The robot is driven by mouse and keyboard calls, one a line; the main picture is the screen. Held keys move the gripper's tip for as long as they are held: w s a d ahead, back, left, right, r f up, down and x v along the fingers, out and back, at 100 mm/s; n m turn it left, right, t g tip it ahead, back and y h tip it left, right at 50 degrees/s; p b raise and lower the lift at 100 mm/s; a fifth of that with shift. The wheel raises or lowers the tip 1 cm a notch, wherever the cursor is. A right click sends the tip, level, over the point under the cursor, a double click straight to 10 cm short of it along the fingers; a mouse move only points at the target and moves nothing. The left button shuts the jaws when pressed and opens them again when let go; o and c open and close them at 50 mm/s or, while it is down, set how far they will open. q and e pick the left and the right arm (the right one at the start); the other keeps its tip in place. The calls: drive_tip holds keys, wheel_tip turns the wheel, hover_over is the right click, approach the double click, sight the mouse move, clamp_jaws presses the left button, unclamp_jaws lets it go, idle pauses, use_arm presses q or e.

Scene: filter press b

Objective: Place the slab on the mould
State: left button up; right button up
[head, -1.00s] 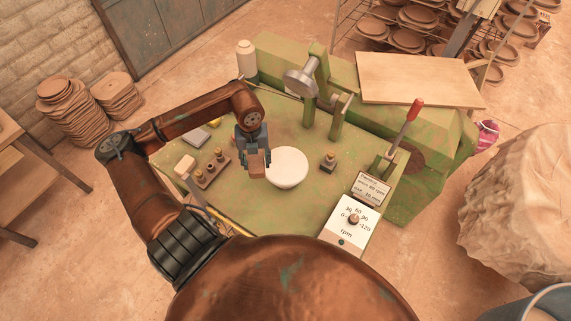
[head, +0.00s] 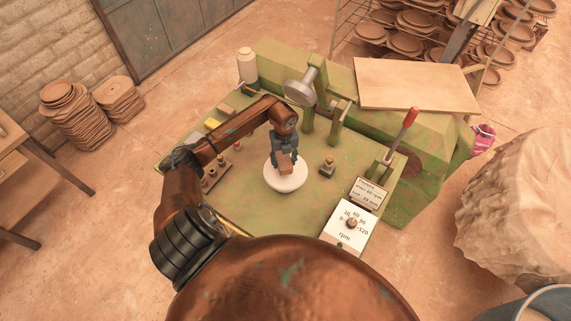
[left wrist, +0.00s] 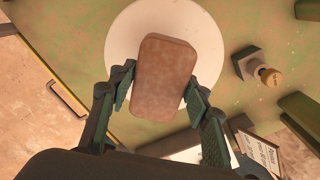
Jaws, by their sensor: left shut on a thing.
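The slab (head: 286,163) is a small brown block with rounded edges. My left gripper (head: 285,153) is shut on it and holds it over the white round mould (head: 287,182). In the left wrist view the slab (left wrist: 160,78) sits between the two fingers (left wrist: 157,92), and the pale mould (left wrist: 204,40) shows behind it on several sides. I cannot tell whether the slab touches the mould. The slab hides part of the mould. My right gripper is not in view.
The green press table (head: 270,218) carries a wooden block with pegs (head: 213,174) at left and a small brass-topped peg (head: 327,167) right of the mould. The round press head (head: 299,86) stands behind. A red-handled lever (head: 405,130) and rpm dial (head: 350,224) are at right.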

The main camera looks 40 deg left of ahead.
sight(285, 160)
use_arm(q)
drive_tip(key=shift+w+d+f, duration=0.1)
drive_tip(key=shift+w+f, duration=0.25)
wheel_tip(285, 160, down, 2)
drive_tip(key=shift+f+p, duration=0.1)
drive_tip(key=shift+p, duration=0.6)
drive_tip(key=shift+f, duration=0.65)
drive_tip(key=o, duration=1.6)
wheel_tip(285, 160, up, 8)
drive_tip(key=p, duration=0.5)
drive_tip(key=shift+f, duration=0.1)
